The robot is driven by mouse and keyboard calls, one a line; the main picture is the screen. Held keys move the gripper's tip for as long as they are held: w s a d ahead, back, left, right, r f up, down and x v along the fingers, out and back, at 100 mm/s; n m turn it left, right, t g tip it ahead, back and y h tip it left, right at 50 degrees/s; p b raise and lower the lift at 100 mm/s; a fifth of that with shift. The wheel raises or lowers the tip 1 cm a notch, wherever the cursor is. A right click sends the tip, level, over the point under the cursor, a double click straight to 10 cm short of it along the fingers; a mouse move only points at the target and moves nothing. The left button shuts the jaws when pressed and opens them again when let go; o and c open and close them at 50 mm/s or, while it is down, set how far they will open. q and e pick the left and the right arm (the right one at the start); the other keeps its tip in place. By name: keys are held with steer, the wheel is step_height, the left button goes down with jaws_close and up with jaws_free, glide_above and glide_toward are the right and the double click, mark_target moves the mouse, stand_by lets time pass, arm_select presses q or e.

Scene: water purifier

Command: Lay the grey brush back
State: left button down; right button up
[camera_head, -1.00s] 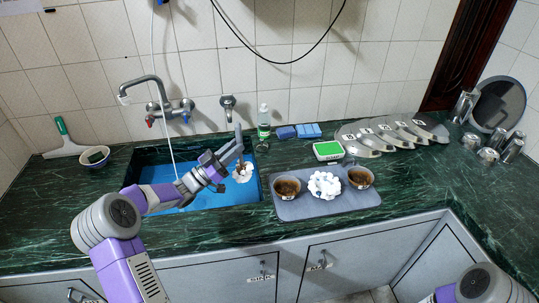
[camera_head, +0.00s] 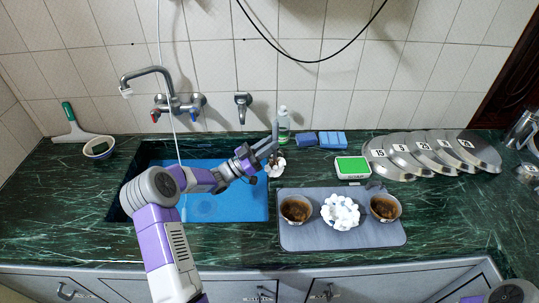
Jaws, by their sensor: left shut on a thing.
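My left gripper (camera_head: 262,160) is shut on the grey brush (camera_head: 275,132), whose narrow grey handle stands nearly upright above the fingers. A ragged white and brown piece (camera_head: 276,169) shows just below the fingers in line with the handle and looks like the brush's head. It is over the right end of the blue-floored sink (camera_head: 215,205), by its rim. I cannot tell whether it touches the counter. Only a piece of my right arm shows at the bottom right; its gripper is out of view.
A grey tray (camera_head: 345,240) right of the sink holds two brown-filled bowls and a white heap. Behind stand a bottle (camera_head: 284,126), blue sponges (camera_head: 331,139), a green-topped scale (camera_head: 352,167) and several numbered metal lids (camera_head: 395,160). A tap (camera_head: 170,103) overhangs the sink.

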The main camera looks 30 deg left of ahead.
arm_select(q)
steer(key=shift+f+b, duration=0.3)
steer(key=shift+f, duration=1.4)
steer(key=shift+f, duration=0.15)
steer(key=c, duration=1.1)
jaws_free()
steer(key=shift+o, duration=0.2)
steer(key=v, duration=1.2)
steer(key=shift+p, duration=0.4)
steer(key=shift+r, duration=0.25)
